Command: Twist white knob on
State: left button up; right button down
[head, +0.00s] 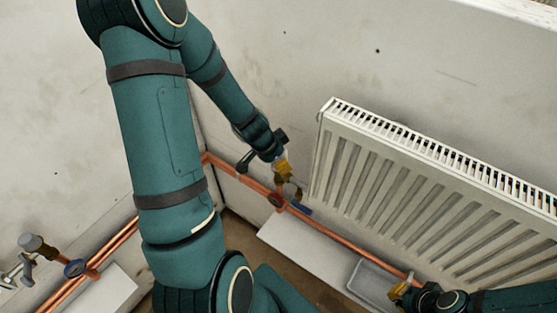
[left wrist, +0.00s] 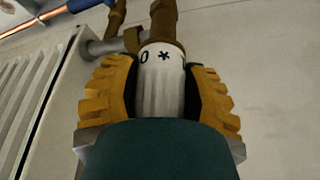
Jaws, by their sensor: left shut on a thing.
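In the left wrist view a white ribbed knob (left wrist: 160,90), marked with a 0 and a star, sits on a brown brass valve body (left wrist: 165,25). The two yellow fingers of my left gripper (left wrist: 158,78) are closed on either side of the knob. In the head view my left gripper (head: 284,171) is beside the left end of the radiator (head: 400,185), and the knob is hidden there. My right gripper (head: 400,290) is low at the right, below the radiator, with a yellow finger showing. Its opening cannot be made out.
Copper pipes (head: 340,240) run along the wall below the radiator. A blue valve handle (head: 302,208) is on the pipework below my left gripper. A grey tray (head: 368,284) lies near my right gripper. Another valve with a grey knob (head: 30,242) is at the far left.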

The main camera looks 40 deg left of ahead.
pick_arm(q)
jog(key=shift+s+f+m+h, duration=0.1)
jog(key=shift+f+m+h, duration=0.15)
jog(key=shift+m, duration=0.55)
jog(key=shift+m+g+h+b, duration=0.25)
jog(key=shift+m+g+b, duration=0.15)
jog(key=shift+m, duration=0.3)
jog(key=m+g+h+b, duration=0.1)
jog(key=m+b, duration=0.2)
jog(key=m, duration=0.1)
jog(key=shift+a+f+m, duration=0.1)
jog(key=shift+m, duration=0.3)
jog(key=shift+c, duration=0.2)
jog(key=m+g+b, duration=0.1)
jog(key=m, duration=0.1)
jog(key=shift+m+h, duration=0.4)
jog(key=shift+r+m+g, duration=0.2)
jog(key=shift+m+g, duration=0.1)
jog(key=shift+m, duration=0.4)
jog(key=shift+w, duration=0.2)
jog(key=shift+r, duration=0.1)
jog(key=o, duration=1.7)
jog(key=shift+g, duration=0.3)
jog(key=shift+c, duration=0.2)
